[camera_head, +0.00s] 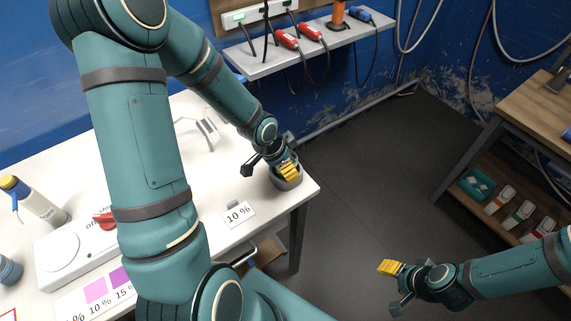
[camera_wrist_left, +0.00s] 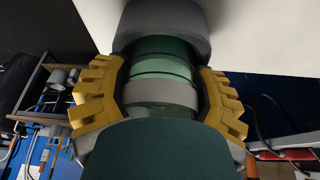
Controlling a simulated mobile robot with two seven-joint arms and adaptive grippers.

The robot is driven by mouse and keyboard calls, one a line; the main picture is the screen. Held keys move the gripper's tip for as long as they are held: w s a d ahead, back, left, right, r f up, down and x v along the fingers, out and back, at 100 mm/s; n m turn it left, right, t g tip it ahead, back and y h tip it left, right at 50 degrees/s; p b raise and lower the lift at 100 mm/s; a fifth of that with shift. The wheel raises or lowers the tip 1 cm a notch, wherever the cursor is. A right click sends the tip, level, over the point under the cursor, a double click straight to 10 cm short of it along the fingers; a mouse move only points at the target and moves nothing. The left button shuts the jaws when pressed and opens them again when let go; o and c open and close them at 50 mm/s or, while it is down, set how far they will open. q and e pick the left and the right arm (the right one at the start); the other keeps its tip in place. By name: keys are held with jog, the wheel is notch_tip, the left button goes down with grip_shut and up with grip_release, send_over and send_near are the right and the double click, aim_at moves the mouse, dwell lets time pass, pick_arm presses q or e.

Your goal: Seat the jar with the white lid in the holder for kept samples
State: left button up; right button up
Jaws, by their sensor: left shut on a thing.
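My left gripper (camera_head: 289,172) is at the near right corner of the white table, right at a grey round holder (camera_head: 287,184). The left wrist view shows its yellow fingers (camera_wrist_left: 160,95) shut on both sides of a jar. The jar (camera_wrist_left: 160,68) shows a greenish body and a pale grey-white band that looks like its lid. The jar's far end meets or enters the grey holder (camera_wrist_left: 165,25); how deep it sits is hidden. My right gripper (camera_head: 390,267) hangs over the dark floor, away from the table; its finger gap is not clear.
A card reading 10 % (camera_head: 238,213) stands on the table (camera_head: 205,225) left of the holder. A white device (camera_head: 75,250) and a bottle (camera_head: 35,200) are farther left. A wall shelf (camera_head: 300,50) carries plugs. A wooden shelf unit (camera_head: 510,125) stands right; the floor between is clear.

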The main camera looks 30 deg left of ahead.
pick_arm(q)
jog(key=shift+f, duration=0.2)
dwell(0.3)
jog(key=o, duration=1.4)
jog(key=shift+r, duration=0.45)
jog(key=shift+f, duration=0.1)
jog(key=c, duration=1.4)
jog(key=shift+c, duration=0.2)
jog(key=o, duration=1.4)
jog(key=shift+o, duration=0.2)
jog(key=v, duration=1.2)
